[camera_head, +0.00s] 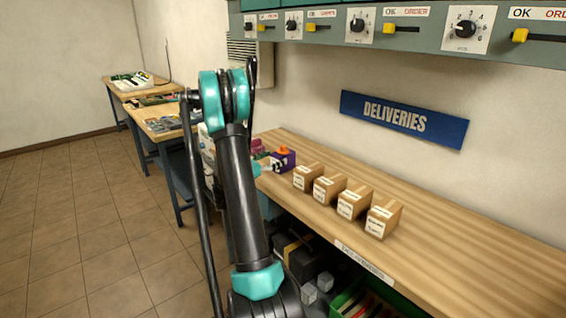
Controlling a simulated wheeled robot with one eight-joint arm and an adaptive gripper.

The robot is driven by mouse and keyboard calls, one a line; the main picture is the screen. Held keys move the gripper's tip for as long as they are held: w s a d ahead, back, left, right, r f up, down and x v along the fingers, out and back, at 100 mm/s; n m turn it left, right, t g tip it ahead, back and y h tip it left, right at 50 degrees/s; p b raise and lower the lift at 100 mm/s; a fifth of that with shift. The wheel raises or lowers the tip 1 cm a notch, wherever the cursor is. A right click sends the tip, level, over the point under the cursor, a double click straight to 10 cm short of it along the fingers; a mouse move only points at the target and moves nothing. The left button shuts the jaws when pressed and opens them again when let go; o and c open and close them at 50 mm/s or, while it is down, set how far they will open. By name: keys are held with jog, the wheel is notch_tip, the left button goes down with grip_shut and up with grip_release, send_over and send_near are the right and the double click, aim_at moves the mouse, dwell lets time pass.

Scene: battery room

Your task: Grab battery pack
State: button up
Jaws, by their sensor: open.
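My black and teal arm stands in the middle of the view and hides part of the bench behind it. My gripper (276,166) shows small at the left end of the wooden bench and is open. A small purple block with an orange top (284,156) is right at the gripper's fingers; it may be the battery pack, but it is too small to be sure. I cannot tell whether the fingers touch it.
Several small labelled cardboard boxes (354,202) stand in a row on the bench (450,240). A blue DELIVERIES sign (404,119) hangs above. A panel with knobs (420,28) overhangs the bench. Dark boxes (300,255) and a green crate (358,300) sit below. Floor at left is clear.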

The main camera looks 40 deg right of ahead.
aim_at(283, 155)
jog(key=shift+w+d+f, duration=0.1)
jog(key=shift+w+d, duration=0.05)
jog(key=shift+d, duration=0.75)
jog(key=shift+w+d+f, duration=0.1)
jog(key=shift+w+d, duration=0.05)
jog(key=shift+d, duration=0.7)
jog(key=shift+w+d+f, duration=0.1)
jog(key=shift+w+d, duration=0.05)
jog(key=shift+d, duration=0.75)
jog(key=shift+r, duration=0.1)
grip_shut()
